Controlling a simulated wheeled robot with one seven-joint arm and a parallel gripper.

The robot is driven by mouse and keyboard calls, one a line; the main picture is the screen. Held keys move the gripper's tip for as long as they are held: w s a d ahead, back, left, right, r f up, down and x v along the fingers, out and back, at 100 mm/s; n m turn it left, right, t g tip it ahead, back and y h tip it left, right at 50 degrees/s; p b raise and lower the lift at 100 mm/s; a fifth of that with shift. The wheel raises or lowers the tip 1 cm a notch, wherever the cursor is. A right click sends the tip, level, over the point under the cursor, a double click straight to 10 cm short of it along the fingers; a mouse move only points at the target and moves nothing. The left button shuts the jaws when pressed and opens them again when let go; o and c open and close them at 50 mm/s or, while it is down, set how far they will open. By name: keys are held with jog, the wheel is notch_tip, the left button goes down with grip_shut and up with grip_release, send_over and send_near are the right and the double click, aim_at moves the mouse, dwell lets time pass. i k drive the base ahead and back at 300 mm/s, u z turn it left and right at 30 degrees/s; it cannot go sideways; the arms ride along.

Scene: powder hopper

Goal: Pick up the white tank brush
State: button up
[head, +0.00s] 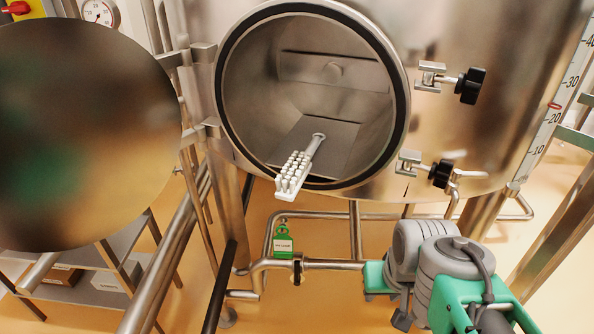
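The white tank brush (296,172) lies in the round open mouth of the steel hopper (450,110). Its block of bristles faces up and hangs out over the lower front rim. Its handle runs back into the opening, and its end with a hole rests above the hopper's inner floor. Nothing is holding the brush. Grey and green jointed parts at the bottom right look like my arm, well below and to the right of the brush. I cannot make out my gripper's fingers.
The round hopper door (85,135) stands open at the left. Two clamps with black knobs (470,86) stick out right of the mouth. Pipes (320,265) with a green tag (284,243) run below. A low shelf (85,275) holds boxes at lower left.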

aim_at(295, 173)
jog(key=u, duration=1.65)
jog(key=i, duration=0.6)
jog(key=u, duration=0.95)
